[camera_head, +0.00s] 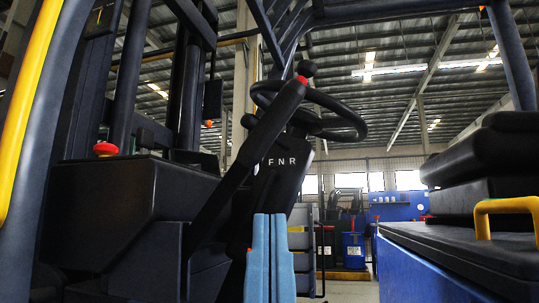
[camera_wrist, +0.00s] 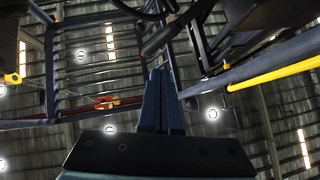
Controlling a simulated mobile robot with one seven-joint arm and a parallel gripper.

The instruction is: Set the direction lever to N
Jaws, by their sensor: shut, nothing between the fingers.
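The letters F N R (camera_head: 282,161) are printed in white on the dark steering column panel (camera_head: 285,180) in the head view. I cannot clearly make out the direction lever or which letter it stands at; dark parts blend together there. My gripper (camera_head: 270,216) has light blue fingers pointing up, below the letters and in front of the column's lower part. The fingers lie together with nothing between them. In the wrist view my gripper (camera_wrist: 158,72) is also shut, its dark blue fingers pointing toward the cab frame. No contact with the panel can be seen.
A steering wheel (camera_head: 310,108) stands above the panel. A long dark bar with a red tip (camera_head: 302,80) slants across the column's left side. A black seat (camera_head: 485,175) with a yellow handle (camera_head: 507,207) is at right. A red button (camera_head: 105,149) sits on a dark housing at left.

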